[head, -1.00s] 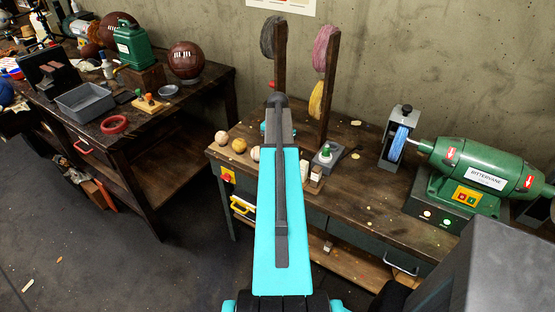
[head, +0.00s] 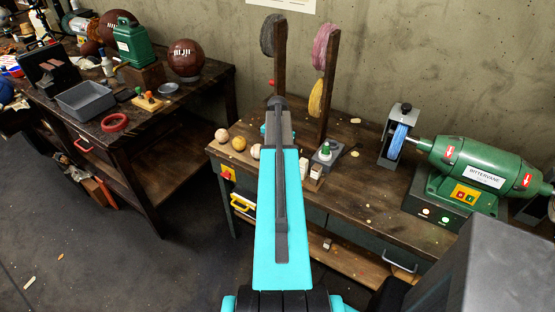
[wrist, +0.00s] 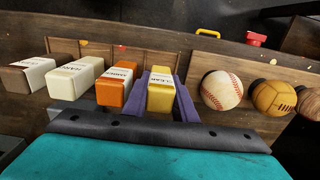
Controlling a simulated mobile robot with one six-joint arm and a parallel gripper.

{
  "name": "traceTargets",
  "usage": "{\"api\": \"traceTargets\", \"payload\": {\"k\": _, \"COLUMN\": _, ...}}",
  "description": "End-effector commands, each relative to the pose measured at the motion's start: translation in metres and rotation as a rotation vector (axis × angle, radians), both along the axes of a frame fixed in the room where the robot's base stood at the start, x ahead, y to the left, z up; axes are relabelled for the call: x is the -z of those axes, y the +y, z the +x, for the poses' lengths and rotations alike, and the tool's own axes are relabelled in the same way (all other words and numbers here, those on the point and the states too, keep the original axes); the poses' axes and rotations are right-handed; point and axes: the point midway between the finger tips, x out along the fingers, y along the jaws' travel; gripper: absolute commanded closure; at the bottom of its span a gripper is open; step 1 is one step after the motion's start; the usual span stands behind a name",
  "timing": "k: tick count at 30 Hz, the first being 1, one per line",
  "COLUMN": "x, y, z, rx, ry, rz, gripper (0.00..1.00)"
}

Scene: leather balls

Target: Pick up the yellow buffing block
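The yellow buffing block (wrist: 160,97), with a white label on top, stands at the right end of a row of labelled blocks in the wrist view. The purple fingers of my gripper (wrist: 163,108) lie on either side of it, the left one between it and the orange block (wrist: 116,92). The fingers are close to its sides; whether they press on it is unclear. In the head view my arm hides the gripper and the yellow block.
A cream block (wrist: 76,82) and a brown block (wrist: 32,76) stand further left in the row. A baseball (wrist: 221,90) and a tan ball (wrist: 273,97) lie to the right. In the head view a green buffing machine (head: 484,171) stands right on the workbench (head: 352,190).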

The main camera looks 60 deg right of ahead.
Motion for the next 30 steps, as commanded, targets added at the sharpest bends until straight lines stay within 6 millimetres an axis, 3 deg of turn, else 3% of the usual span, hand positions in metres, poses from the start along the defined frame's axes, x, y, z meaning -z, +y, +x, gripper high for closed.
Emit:
{"api": "traceTargets", "payload": {"k": 2, "x": 0.0, "y": 0.0, "z": 0.0, "rx": 0.0, "ry": 0.0, "rz": 0.0, "gripper": 0.93}}
{"api": "traceTargets", "payload": {"k": 17, "x": -0.006, "y": 0.0, "z": 0.0, "rx": 0.0, "ry": 0.0, "rz": 0.0, "gripper": 0.93}}
{"api": "traceTargets", "payload": {"k": 30, "x": -0.048, "y": 0.0, "z": 0.001, "rx": -0.001, "ry": -0.001, "rz": -0.002, "gripper": 0.93}}
